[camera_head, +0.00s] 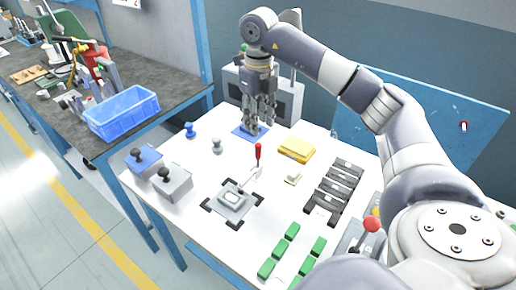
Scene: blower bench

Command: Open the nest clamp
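The nest clamp has a red upright handle (258,152) on a light metal arm, at the back right corner of the nest (232,201). The nest is a grey block with a pale part in it, between black corner brackets on the white bench. I cannot tell from this view how firmly the clamp presses on the part. My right gripper (260,125) points down behind the handle, apart from it, near a blue mat (239,133). Its fingers look spread, with nothing seen between them. My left gripper is not in view.
Two joystick boxes, blue (143,160) and grey (171,183), stand left of the nest. A yellow block (296,149), black trays (333,187) and several green blocks (292,231) are to the right. A red-knobbed lever (370,225) stands near my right arm. A blue crate (122,112) sits on the side bench.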

